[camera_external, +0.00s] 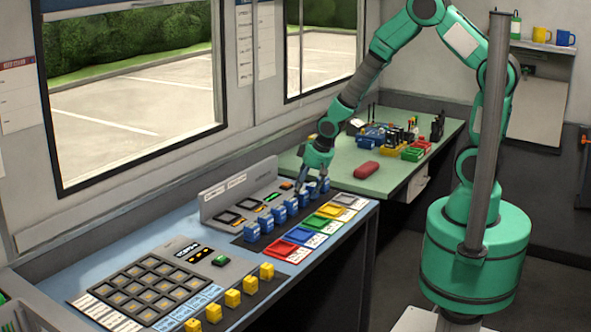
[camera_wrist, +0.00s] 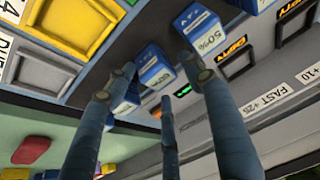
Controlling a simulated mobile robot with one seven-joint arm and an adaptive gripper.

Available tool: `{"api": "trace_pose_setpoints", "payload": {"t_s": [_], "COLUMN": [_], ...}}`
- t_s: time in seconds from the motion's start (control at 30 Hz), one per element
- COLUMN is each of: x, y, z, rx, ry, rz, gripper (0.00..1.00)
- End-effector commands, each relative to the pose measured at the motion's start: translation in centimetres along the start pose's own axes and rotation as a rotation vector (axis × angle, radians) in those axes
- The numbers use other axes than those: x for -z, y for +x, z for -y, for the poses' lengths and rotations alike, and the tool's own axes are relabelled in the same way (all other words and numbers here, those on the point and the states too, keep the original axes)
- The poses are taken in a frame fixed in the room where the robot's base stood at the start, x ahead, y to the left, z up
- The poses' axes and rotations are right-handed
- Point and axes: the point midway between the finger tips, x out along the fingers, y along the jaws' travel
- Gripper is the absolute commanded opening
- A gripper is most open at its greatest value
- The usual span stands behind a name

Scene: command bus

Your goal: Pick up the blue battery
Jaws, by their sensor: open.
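Several blue batteries stand in a row on the console; the near end one (camera_external: 252,232) is clear in the external view, and the far end one (camera_external: 323,186) is close to my fingers. My gripper (camera_external: 311,184) points down over the far end of the row, open, with its fingers spread. In the wrist view, my gripper (camera_wrist: 160,78) has three fingers around a blue battery (camera_wrist: 154,64) with a white percent label. Whether they touch it I cannot tell. A blue battery marked 50% (camera_wrist: 200,30) stands beside the right finger. Another blue battery (camera_wrist: 127,100) is partly hidden behind the left finger.
Coloured trays (camera_external: 299,236) line the console's front beside the batteries. An upright panel (camera_external: 237,194) stands behind the row. Yellow blocks (camera_external: 233,298) stand nearer the camera. A green table (camera_external: 335,175) beyond holds a red object (camera_external: 367,170) and several small tools.

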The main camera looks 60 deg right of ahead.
Motion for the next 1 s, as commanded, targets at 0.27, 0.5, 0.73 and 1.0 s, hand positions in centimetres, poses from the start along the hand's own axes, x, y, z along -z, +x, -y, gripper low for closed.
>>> {"api": "trace_pose_setpoints", "payload": {"t_s": [0.27,0.5,0.73,1.0], "x": [-0.01,-0.01,0.03,0.08], "y": [-0.01,-0.01,-0.03,-0.15], "z": [0.00,0.00,0.01,0.00], "rx": [0.000,0.000,0.000,0.000], "ry": [0.000,0.000,0.000,-0.001], "rz": [0.000,0.000,-0.001,-0.001], "gripper": [0.53,0.21,0.00,0.00]}}
